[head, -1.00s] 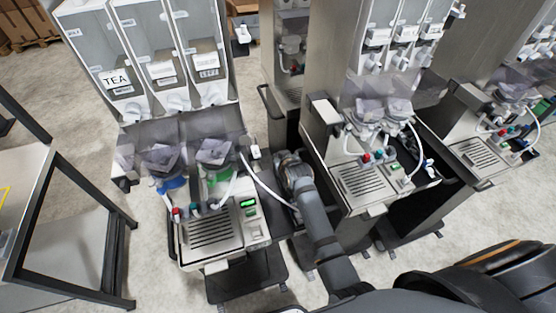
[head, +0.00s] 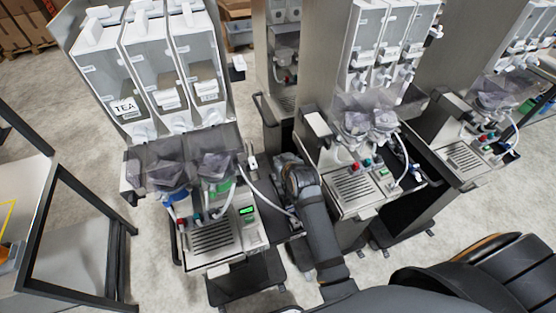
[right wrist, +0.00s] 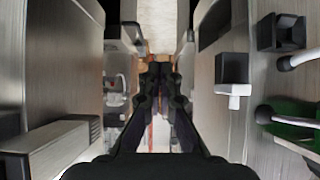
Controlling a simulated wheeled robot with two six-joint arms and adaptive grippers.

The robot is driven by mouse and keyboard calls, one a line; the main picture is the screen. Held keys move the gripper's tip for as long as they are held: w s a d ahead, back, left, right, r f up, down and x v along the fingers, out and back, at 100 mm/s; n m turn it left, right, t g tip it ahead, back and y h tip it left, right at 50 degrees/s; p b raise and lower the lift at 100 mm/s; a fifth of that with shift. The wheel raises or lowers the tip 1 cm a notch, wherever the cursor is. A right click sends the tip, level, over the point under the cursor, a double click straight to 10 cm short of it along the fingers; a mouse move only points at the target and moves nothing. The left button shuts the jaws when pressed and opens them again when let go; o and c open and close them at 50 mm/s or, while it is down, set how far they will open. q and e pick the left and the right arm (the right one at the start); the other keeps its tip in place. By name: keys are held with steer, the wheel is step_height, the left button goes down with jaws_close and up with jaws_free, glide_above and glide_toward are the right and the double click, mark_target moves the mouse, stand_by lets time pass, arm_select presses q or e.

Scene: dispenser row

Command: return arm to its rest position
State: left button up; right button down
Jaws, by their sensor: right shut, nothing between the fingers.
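My right arm reaches up from the bottom of the head view, between the left dispenser (head: 212,236) and the middle dispenser (head: 353,188). The right gripper's fingers are hard to make out there, beyond the dark wrist. In the right wrist view my right gripper (right wrist: 160,72) is shut, with its dark fingers together and nothing between them. It points along the narrow gap between metallic machine sides. My left gripper is in neither view.
A hopper marked TEA (head: 125,107) tops the left dispenser. A white hose curves close to my right arm. Another dispenser (head: 465,155) stands at the right. A dark-framed table (head: 33,190) is at the left. Bare floor shows between table and left dispenser.

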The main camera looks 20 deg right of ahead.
steer(key=s+d+f+g+h, duration=0.1)
steer(key=s+d+g, duration=0.3)
steer(key=s, duration=0.8)
steer(key=s+d+f+g, duration=0.2)
steer(key=s+d+g, duration=0.1)
steer(key=s, duration=1)
step_height(320, 180, down, 32)
steer(key=s+d+r+g+b, duration=0.1)
steer(key=s+d+b, duration=0.15)
steer(key=b, duration=0.45)
steer(key=s+f+b, duration=0.3)
steer(key=s+f, duration=0.6)
steer(key=f, duration=0.2)
steer(key=s+d+f+g+b, duration=0.1)
steer(key=s+f+b, duration=0.2)
steer(key=s+f, duration=0.6)
step_height(320, 180, down, 4)
steer(key=shift+d+r+g, duration=0.2)
steer(key=shift+g, duration=0.1)
